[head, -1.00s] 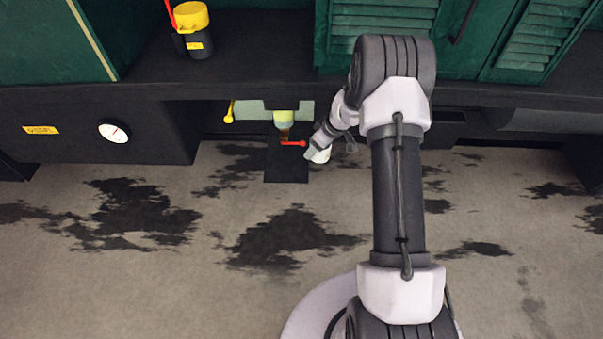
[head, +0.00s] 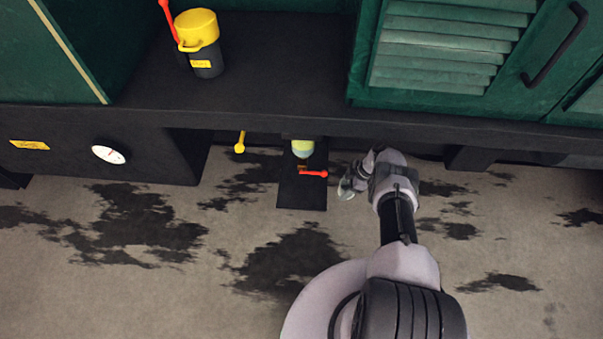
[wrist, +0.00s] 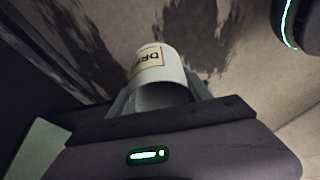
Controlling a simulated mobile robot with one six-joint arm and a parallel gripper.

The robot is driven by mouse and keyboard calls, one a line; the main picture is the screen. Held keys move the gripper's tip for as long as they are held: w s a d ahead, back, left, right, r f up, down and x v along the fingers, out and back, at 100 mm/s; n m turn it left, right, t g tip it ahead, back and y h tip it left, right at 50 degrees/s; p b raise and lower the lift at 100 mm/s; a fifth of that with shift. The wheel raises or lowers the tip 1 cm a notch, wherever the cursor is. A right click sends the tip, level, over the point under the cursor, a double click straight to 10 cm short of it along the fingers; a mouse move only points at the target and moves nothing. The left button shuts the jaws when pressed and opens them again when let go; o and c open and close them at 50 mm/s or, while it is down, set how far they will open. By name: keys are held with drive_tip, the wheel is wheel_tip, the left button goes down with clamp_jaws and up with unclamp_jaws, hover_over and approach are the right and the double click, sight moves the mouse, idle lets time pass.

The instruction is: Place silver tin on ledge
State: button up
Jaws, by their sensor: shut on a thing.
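A pale silver-white tin (wrist: 160,66) with a square label with dark lettering is between the fingers of my gripper (wrist: 158,92) in the wrist view. The fingers are shut on its sides, and its open end faces the camera. In the head view my gripper (head: 347,187) is low, over the floor and just in front of the dark counter's edge. The tin cannot be made out clearly there. A long dark ledge (head: 270,75) runs along the green wall, above and behind my gripper.
A green louvred cabinet (head: 440,60) borders the ledge at right. A yellow lever (head: 240,143), a red lever (head: 313,173) and a dark plate (head: 300,194) are below. The ledge's middle is bare.

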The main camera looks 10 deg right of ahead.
sight(296, 191)
drive_tip(key=w+a, duration=0.1)
drive_tip(key=a, duration=0.4)
drive_tip(key=w+a, duration=0.2)
drive_tip(key=a, duration=0.4)
drive_tip(key=w+a, duration=0.1)
drive_tip(key=a, duration=0.5)
drive_tip(key=shift+w, duration=0.4)
drive_tip(key=shift+f, duration=0.15)
drive_tip(key=o, duration=1.4)
drive_tip(key=shift+f, duration=0.1)
drive_tip(key=shift+d, duration=0.1)
